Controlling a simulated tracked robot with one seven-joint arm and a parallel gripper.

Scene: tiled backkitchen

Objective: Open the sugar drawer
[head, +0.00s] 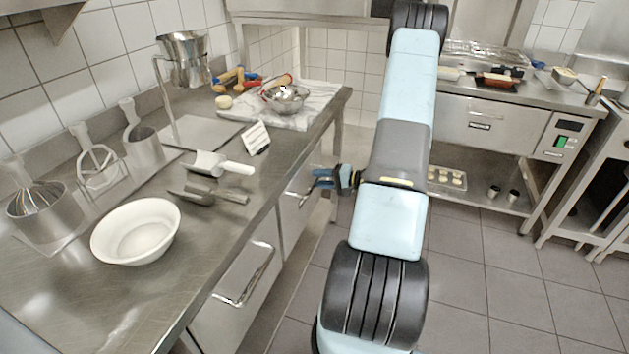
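Two steel drawer fronts with bar handles show under the left counter in the head view. The nearer drawer (222,308) has a wide handle (246,276) and looks shut. The farther drawer (290,226) has a handle (299,187) and also looks shut. No label shows which one holds sugar. My gripper (320,179) is at the farther drawer, just right of its handle, with its fingers pointing left toward it. The fingers are small and dark, and I cannot tell whether they are open or touch the handle.
The left counter (232,222) holds a white bowl (137,231), metal scoops (205,194), a small white card (257,138) and a steel mixing bowl (285,97). A second counter (492,97) stands at the back right. Tiled floor (480,282) lies free at the right.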

